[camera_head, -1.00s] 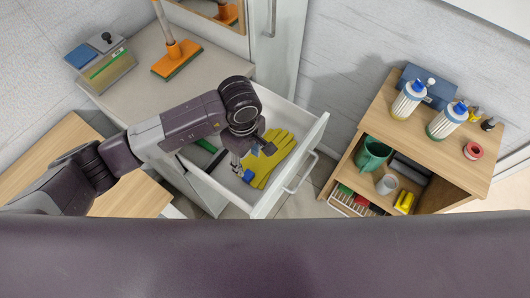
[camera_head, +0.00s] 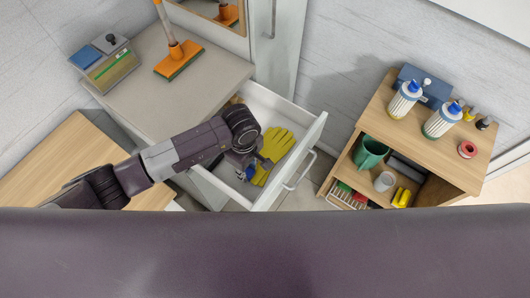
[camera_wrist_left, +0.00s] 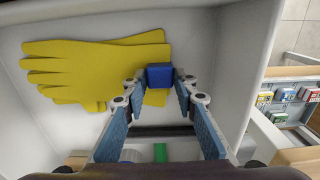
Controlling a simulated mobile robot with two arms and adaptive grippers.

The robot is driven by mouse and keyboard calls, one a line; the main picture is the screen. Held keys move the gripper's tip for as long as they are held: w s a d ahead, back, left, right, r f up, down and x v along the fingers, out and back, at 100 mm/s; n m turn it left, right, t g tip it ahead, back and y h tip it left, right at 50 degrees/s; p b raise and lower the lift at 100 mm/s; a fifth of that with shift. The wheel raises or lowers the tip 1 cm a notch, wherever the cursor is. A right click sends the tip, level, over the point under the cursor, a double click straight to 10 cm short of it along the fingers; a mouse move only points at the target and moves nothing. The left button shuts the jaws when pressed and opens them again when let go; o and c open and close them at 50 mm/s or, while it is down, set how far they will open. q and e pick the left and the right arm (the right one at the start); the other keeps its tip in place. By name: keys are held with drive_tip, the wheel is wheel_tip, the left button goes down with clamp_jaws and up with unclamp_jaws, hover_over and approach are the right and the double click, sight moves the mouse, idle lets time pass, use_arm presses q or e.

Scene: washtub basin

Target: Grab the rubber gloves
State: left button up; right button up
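The yellow rubber gloves (camera_head: 277,145) lie flat in the open white drawer (camera_head: 311,137). In the left wrist view the gloves (camera_wrist_left: 90,68) fill the upper left of the drawer, fingers pointing left. My left gripper (camera_head: 245,172) is over the drawer, beside the near-left part of the gloves and partly covering them. My right gripper is not in view.
The drawer walls surround the gripper closely. A grey counter (camera_head: 205,85) with an orange brush (camera_head: 180,58) stands behind. A wooden shelf (camera_head: 385,115) with bottles and a green jug (camera_head: 369,152) stands right.

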use_arm(q)
clamp_jaws()
drive_tip(key=shift+r, duration=0.1)
